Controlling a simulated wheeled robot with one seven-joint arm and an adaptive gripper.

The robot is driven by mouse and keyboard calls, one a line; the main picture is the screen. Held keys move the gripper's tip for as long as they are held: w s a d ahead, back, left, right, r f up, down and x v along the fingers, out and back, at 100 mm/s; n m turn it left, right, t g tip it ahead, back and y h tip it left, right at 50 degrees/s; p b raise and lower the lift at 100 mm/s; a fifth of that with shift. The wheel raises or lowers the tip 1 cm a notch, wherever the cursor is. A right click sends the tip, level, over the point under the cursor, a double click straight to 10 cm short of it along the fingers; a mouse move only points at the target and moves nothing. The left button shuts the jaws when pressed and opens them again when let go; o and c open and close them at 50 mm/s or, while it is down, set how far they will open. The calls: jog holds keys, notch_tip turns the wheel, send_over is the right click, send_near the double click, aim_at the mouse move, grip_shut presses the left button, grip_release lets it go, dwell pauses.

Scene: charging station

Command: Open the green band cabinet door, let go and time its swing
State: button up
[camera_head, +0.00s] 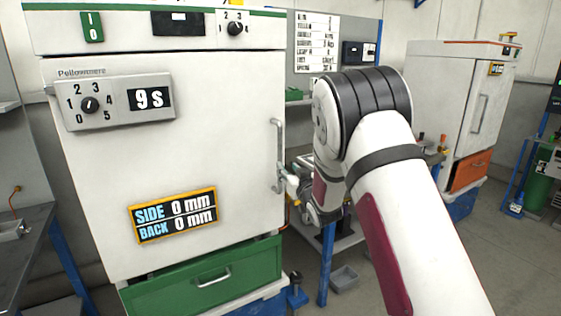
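The green band cabinet (262,38) fills the left half of the view, with a green stripe along its top. Its white door (215,90) looks shut. A vertical bar handle (279,155) is on the door's right side. My gripper (288,183) is at the lower end of this handle, reaching in from the right. It is small and partly hidden by my arm, so I cannot tell whether its fingers are closed on the bar. A timer panel (120,113) on the door reads 9 s. A display (174,215) below reads SIDE 0 mm, BACK 0 mm.
A green drawer (205,283) sits under the door. A dark workbench (22,240) stands close on the left. A second white cabinet (460,95) with an orange stripe stands at the back right. A grey bin (344,278) lies on the floor.

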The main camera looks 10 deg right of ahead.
jog(key=w+a, duration=0.1)
jog(key=w, duration=0.8)
jog(key=shift+a, duration=0.1)
grip_shut()
